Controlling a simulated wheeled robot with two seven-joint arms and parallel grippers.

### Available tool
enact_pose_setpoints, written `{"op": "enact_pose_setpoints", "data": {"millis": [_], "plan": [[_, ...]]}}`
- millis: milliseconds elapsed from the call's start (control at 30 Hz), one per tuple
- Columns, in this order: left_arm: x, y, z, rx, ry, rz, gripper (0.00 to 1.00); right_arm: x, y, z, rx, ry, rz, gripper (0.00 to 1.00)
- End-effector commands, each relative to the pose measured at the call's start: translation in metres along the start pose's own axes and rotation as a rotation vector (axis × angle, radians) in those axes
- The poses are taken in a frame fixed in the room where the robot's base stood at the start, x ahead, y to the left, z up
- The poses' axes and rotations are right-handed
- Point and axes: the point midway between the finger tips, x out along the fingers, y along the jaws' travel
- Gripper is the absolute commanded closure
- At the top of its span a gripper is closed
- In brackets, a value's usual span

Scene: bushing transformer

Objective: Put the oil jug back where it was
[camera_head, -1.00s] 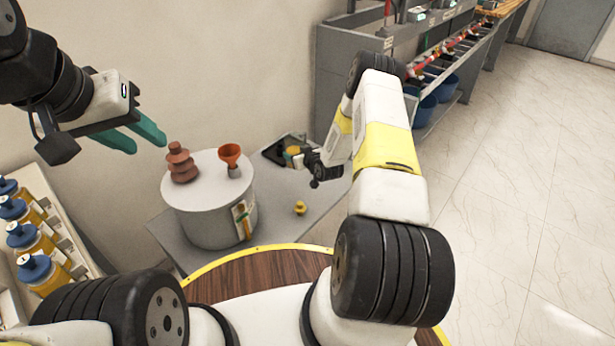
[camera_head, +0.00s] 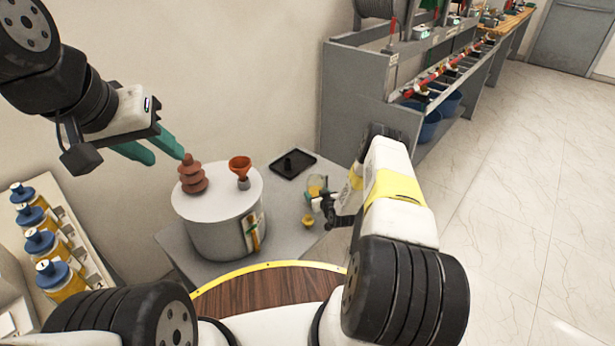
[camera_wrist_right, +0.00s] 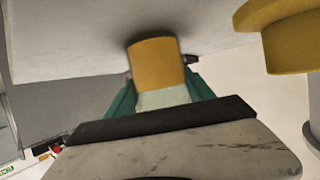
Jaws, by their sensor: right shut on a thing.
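The oil jug (camera_head: 316,184), a small clear vessel with amber oil, is in my right gripper (camera_head: 318,198) at the table's right side. In the right wrist view the jug (camera_wrist_right: 158,65) shows as a yellow cylinder with a pale part, between the teal fingers of my right gripper (camera_wrist_right: 160,92). Whether its base touches the table is unclear. A black tray (camera_head: 305,162) lies to the left of and behind the jug. My left gripper (camera_head: 166,158) is open and empty, raised left of the table, with its teal fingers apart.
A grey drum (camera_head: 217,238) carries a ribbed brown bushing (camera_head: 192,178) and an orange funnel (camera_head: 240,167). A small yellow piece (camera_head: 308,221) stands on the grey table (camera_head: 285,235) close to my right gripper. Blue-capped bottles (camera_head: 40,240) stand at left.

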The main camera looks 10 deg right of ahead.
Motion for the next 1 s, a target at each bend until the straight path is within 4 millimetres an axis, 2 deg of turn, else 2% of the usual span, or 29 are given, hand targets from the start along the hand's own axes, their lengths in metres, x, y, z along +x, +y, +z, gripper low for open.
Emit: {"op": "enact_pose_setpoints", "data": {"millis": [400, 433, 500, 867, 1000], "plan": [[0.0, 0.0, 0.0, 0.0, 0.0, 0.0, 0.64, 0.003, 0.001, 0.004, -0.001, 0.003, 0.0, 1.0], [0.0, 0.0, 0.0, 0.0, 0.0, 0.0, 0.64, 0.002, 0.0, 0.004, -0.001, 0.001, 0.0, 0.33], [0.0, 0.0, 0.0, 0.0, 0.0, 0.0, 0.64, 0.002, 0.0, 0.004, -0.001, 0.001, 0.0, 0.19], [0.0, 0.0, 0.0, 0.0, 0.0, 0.0, 0.64, 0.001, 0.0, 0.002, -0.001, 0.001, 0.0, 0.17], [0.0, 0.0, 0.0, 0.0, 0.0, 0.0, 0.64, -0.011, 0.001, 0.002, 0.0, -0.002, 0.0, 0.17]]}}
